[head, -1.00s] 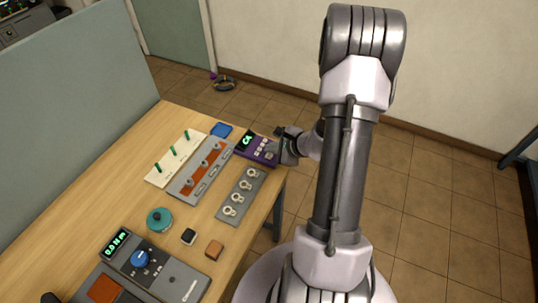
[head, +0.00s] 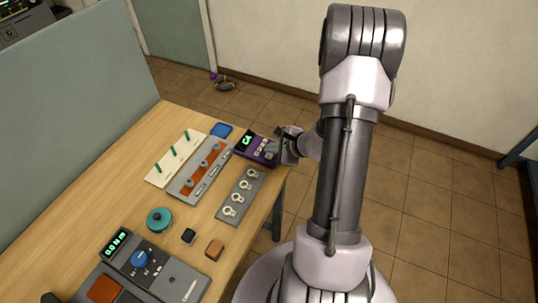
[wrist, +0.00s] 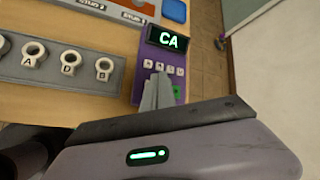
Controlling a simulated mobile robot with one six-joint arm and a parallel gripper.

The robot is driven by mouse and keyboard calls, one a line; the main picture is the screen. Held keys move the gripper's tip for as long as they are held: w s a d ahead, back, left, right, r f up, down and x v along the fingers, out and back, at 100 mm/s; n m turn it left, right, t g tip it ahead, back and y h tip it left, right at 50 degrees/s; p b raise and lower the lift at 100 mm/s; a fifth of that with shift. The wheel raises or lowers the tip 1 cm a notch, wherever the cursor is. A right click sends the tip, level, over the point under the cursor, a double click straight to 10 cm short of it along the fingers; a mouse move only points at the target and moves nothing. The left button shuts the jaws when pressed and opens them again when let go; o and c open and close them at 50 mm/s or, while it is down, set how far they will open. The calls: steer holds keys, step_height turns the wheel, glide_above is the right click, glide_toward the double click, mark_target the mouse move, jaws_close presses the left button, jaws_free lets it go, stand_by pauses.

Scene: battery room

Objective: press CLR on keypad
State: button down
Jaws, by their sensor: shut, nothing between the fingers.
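The purple keypad (head: 257,148) sits at the right far corner of the wooden table, its green display lit. In the wrist view the display (wrist: 168,39) reads CA, with a row of small light keys (wrist: 172,69) below it and a green key (wrist: 178,90) lower down. The key labels are too small to read, so I cannot tell which is CLR. My gripper (wrist: 158,78) is shut and empty, its grey fingertips over the left part of the keys and hiding some. I cannot tell whether they touch.
A grey plate with lettered rings (head: 241,197) lies close beside the keypad. A blue tray (head: 221,130) and a grey-and-orange panel (head: 202,169) are nearby. The table's right edge is just beside the keypad, with open floor beyond.

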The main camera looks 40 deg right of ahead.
mark_target(271, 157)
stand_by(0.3)
steer(key=shift+f+b, duration=0.45)
steer(key=shift+b, duration=0.35)
steer(key=shift+f+b, duration=0.4)
steer(key=shift+b, duration=0.2)
stand_by(0.3)
stand_by(0.3)
steer(key=shift+r+p, duration=0.45)
steer(key=shift+r, duration=0.4)
steer(key=shift+r, duration=0.15)
steer(key=shift+r+p, duration=1.6)
steer(key=shift+r, duration=0.85)
